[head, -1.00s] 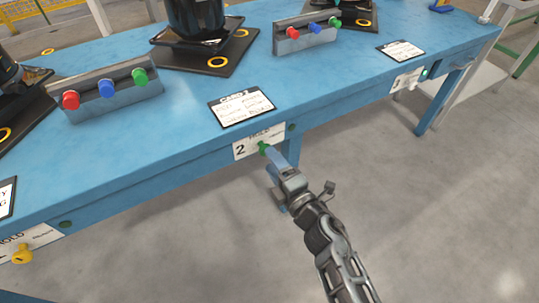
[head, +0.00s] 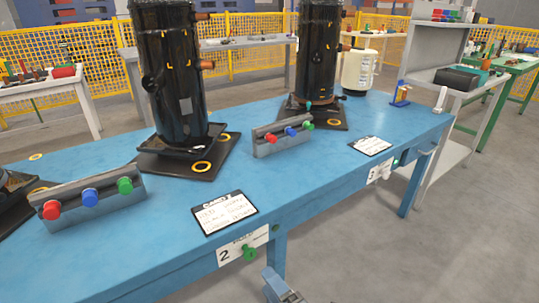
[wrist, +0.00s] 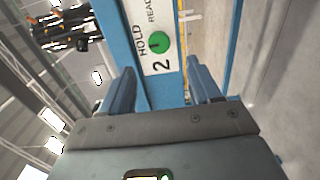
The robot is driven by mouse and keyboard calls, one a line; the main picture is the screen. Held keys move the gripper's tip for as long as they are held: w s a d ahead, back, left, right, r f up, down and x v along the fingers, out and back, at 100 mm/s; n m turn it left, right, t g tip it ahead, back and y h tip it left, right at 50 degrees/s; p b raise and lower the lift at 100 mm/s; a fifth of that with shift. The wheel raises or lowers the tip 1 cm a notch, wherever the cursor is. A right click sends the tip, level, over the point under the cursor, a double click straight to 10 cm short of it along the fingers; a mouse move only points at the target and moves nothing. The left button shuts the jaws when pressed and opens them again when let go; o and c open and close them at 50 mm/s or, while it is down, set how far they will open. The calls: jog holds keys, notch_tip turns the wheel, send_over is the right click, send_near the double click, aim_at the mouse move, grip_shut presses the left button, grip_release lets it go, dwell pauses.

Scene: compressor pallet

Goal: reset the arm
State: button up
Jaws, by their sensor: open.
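My gripper (wrist: 157,90) is open and empty in the wrist view, its two blue-grey fingers apart. Between and beyond them is the white label plate (wrist: 163,62) marked 2, HOLD and READY, with a green knob (wrist: 159,43). In the head view my gripper (head: 275,275) shows only in part at the bottom edge, below and apart from the green knob (head: 249,254) on the label plate (head: 228,256) of the blue table's front edge.
The blue table (head: 180,245) bears black compressors (head: 168,75), racks of red, blue and green caps (head: 283,135), and cards (head: 225,212). A grey shelf (head: 470,100) stands at the right. The floor (head: 390,265) in front is clear.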

jog(key=s+d+r+m+h, duration=0.25)
jog(key=s+d+m, duration=0.3)
jog(key=s, duration=0.45)
jog(key=s+d+r+m+t+h, duration=0.1)
jog(key=s+d+r+m+h, duration=0.15)
jog(key=s+d+m, duration=0.55)
jog(key=s+d+r+m+h, duration=0.25)
jog(key=s+m, duration=0.25)
jog(key=s, duration=0.7)
jog(key=s+d+r+m+g+h, duration=0.1)
jog(key=s+d+r+m, duration=0.1)
jog(key=s+r+m, duration=0.15)
jog(key=s+d+r+m+h, duration=0.2)
jog(key=s+d+r+m, duration=0.1)
jog(key=s+r, duration=0.2)
notch_tip(320, 180, up, 13)
jog(key=p, duration=1.2)
jog(key=shift+a, duration=0.15)
jog(key=shift+s+y, duration=0.1)
jog(key=shift+y, duration=0.15)
